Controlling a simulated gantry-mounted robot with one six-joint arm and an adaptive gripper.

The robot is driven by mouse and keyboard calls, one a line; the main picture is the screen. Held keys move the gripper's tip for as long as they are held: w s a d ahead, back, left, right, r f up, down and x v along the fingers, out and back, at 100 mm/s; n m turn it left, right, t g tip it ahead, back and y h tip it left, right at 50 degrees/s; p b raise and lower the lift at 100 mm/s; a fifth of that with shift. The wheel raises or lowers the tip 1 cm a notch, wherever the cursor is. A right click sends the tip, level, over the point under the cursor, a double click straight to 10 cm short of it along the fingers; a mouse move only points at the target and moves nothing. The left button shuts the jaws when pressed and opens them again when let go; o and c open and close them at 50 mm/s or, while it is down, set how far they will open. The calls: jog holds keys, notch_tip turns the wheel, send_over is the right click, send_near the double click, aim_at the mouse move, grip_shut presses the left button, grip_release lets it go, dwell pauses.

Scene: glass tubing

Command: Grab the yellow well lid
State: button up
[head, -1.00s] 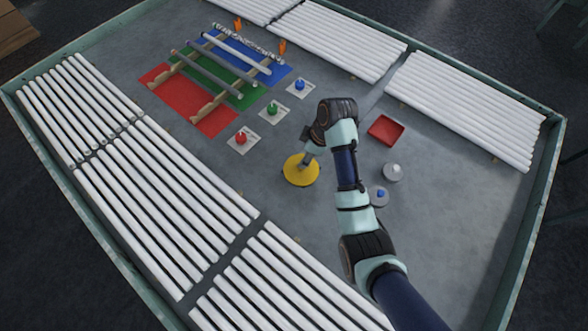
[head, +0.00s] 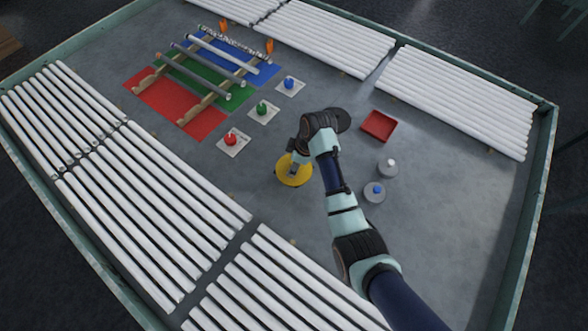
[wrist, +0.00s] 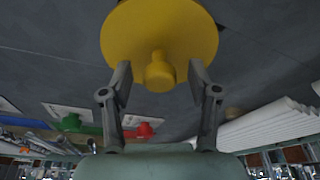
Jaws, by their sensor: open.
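The yellow well lid (head: 293,176) is a round disc lying on the grey table in the head view, partly covered by my arm. In the wrist view its disc (wrist: 150,22) and the round knob (wrist: 159,74) at its middle show clearly. My gripper (wrist: 159,80) is open, with one finger on each side of the knob and a gap visible on both sides. In the head view my gripper (head: 296,159) is right at the lid, its fingers mostly hidden.
Red (head: 231,140), green (head: 263,108) and blue (head: 289,84) knobs stand on white squares to the left. A red tray (head: 379,126) and two grey round pieces (head: 387,169) lie right of my arm. White tubes (head: 150,190) line the edges. A dark round shape is beside my wrist.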

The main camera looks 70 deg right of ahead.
grip_shut()
jog(key=shift+r, duration=0.1)
notch_tip(320, 180, up, 20)
jog(key=p, duration=0.8)
jog(key=shift+p, duration=0.35)
